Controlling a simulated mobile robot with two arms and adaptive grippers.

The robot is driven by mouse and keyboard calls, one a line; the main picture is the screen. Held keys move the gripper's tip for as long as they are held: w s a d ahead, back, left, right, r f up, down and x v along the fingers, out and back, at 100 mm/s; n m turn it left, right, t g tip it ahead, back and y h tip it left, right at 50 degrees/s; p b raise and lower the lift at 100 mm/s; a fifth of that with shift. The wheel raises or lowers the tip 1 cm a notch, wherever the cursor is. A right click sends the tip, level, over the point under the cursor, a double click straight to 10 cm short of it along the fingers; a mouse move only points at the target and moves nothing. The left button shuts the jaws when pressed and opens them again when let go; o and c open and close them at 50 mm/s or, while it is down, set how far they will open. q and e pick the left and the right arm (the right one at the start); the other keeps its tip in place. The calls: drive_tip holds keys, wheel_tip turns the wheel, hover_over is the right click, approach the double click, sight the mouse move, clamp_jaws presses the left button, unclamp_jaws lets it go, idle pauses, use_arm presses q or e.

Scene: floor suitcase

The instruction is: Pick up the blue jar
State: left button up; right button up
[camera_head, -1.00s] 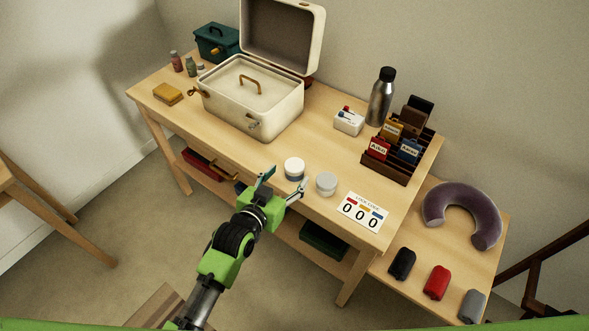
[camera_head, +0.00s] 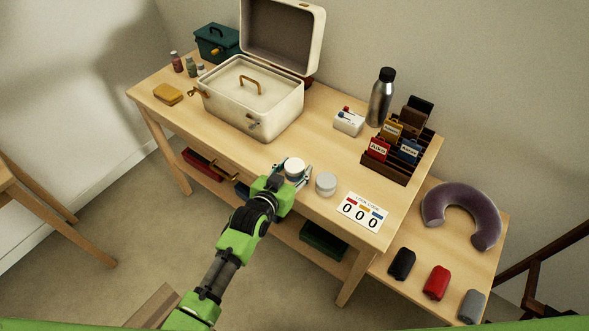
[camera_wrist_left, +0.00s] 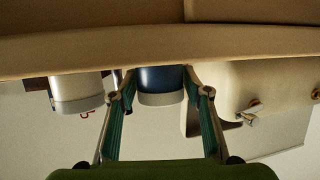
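The blue jar (camera_head: 294,167) stands upright near the front edge of the table, its white lid showing and its blue body mostly hidden by my left gripper. My left gripper (camera_head: 292,175) is open, with one finger on each side of the jar. In the left wrist view, the jar (camera_wrist_left: 161,80) shows upside down between the spread fingers, blue with a pale lid. A gap shows beside the jar there; I cannot tell whether a finger touches it. My right gripper is not in view.
A grey-white jar (camera_head: 326,183) stands close to the right of the blue jar. A card with zeros (camera_head: 362,212) lies further right. The open cream case (camera_head: 262,98) is behind to the left. A steel bottle (camera_head: 381,98) and a rack (camera_head: 390,168) stand to the right.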

use_arm(q)
drive_tip(key=c, duration=0.5)
drive_tip(key=shift+c, duration=0.2)
